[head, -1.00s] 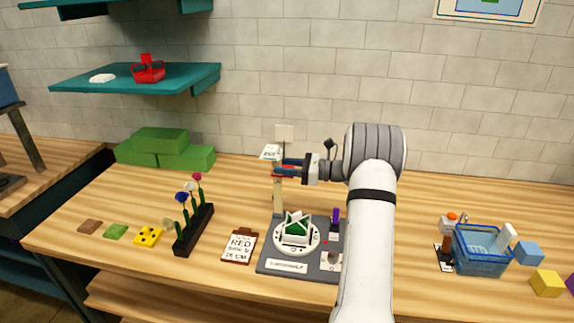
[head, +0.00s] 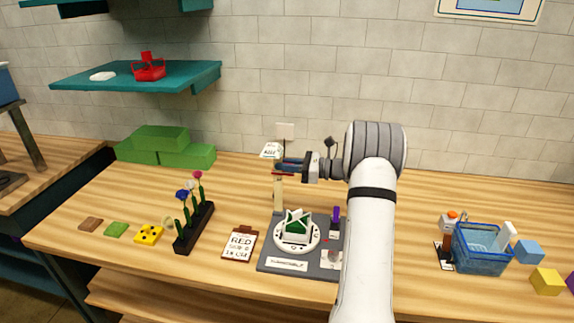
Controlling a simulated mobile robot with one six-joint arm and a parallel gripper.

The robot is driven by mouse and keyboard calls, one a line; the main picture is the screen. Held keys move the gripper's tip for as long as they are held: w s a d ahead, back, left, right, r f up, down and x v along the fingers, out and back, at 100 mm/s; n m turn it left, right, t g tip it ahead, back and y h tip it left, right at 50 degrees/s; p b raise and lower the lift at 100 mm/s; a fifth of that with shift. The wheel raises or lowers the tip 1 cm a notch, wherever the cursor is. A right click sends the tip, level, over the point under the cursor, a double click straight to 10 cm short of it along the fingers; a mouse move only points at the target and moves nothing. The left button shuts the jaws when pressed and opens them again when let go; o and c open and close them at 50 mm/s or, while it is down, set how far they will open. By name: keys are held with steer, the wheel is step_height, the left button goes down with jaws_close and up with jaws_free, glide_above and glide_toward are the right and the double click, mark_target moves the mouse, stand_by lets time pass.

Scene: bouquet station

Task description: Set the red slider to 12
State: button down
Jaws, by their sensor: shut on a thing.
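A pale upright post (head: 278,197) stands at the back left of the grey station board (head: 263,257). A white sign (head: 271,149) with small writing is near its top. My gripper (head: 281,166) reaches in from the right at the upper part of the post and is shut around the small red slider, of which only a thin red strip (head: 284,174) shows at the fingers. The fingers hide the rest of it. Scale marks on the post are too small to read.
A white turntable (head: 297,247) with a green and white piece and a purple upright piece (head: 336,217) are on the board. A flower rack (head: 194,229) stands to the left, a blue basket (head: 480,266) to the right. Green blocks (head: 167,147) lie at the back left.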

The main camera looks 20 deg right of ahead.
mark_target(287, 174)
step_height(287, 174, down, 5)
steer(key=b, duration=0.2)
steer(key=shift+r+b, duration=0.2)
steer(key=shift+b, duration=0.1)
steer(key=c, duration=1.4)
jaws_free()
steer(key=shift+s, duration=0.1)
steer(key=shift+o, duration=0.2)
steer(key=shift+d, duration=0.15)
